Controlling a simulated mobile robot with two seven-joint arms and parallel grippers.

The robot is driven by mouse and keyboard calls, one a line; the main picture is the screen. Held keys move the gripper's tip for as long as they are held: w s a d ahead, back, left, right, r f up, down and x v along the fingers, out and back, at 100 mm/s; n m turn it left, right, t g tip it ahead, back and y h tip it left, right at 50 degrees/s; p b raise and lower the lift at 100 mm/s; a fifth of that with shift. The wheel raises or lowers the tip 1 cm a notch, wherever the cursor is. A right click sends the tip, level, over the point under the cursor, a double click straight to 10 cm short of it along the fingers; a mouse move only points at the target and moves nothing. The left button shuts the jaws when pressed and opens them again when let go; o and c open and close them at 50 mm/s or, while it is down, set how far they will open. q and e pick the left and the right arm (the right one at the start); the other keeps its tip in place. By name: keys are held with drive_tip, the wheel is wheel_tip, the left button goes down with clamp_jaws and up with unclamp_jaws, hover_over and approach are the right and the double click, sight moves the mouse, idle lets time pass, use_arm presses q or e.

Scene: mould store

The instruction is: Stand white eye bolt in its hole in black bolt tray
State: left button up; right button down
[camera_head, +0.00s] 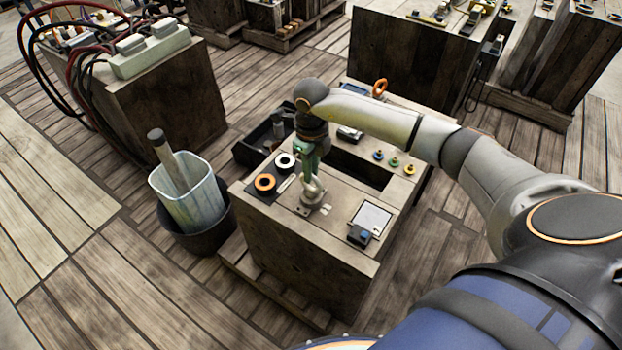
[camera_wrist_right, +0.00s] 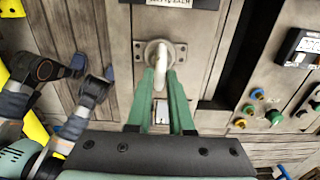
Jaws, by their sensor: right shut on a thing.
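The white eye bolt (camera_head: 313,188) is at the fingertips of my right gripper (camera_head: 313,179), above the bench top. In the right wrist view the green fingers of the right gripper (camera_wrist_right: 164,84) close on the pale curved eye (camera_wrist_right: 171,51); its shank is hidden. A grey metal base plate (camera_head: 303,210) lies just under it; I cannot tell whether they touch. The black bolt tray (camera_head: 284,184) lies to the left on the bench, with a white-rimmed hole (camera_head: 285,161) and an orange-rimmed hole (camera_head: 265,183). Both holes look empty. My left gripper is not in view.
An orange eye bolt (camera_head: 380,87) stands at the bench's back. Several coloured knobs (camera_head: 393,162) sit right of a dark slot (camera_head: 358,168). A white card (camera_head: 372,217) and small dark block (camera_head: 359,236) are at front right. A bucket (camera_head: 190,200) stands left on the floor.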

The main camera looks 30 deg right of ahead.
drive_tip(key=shift+r, duration=0.2)
drive_tip(key=shift+r+p, duration=1.55)
drive_tip(key=shift+r, duration=0.45)
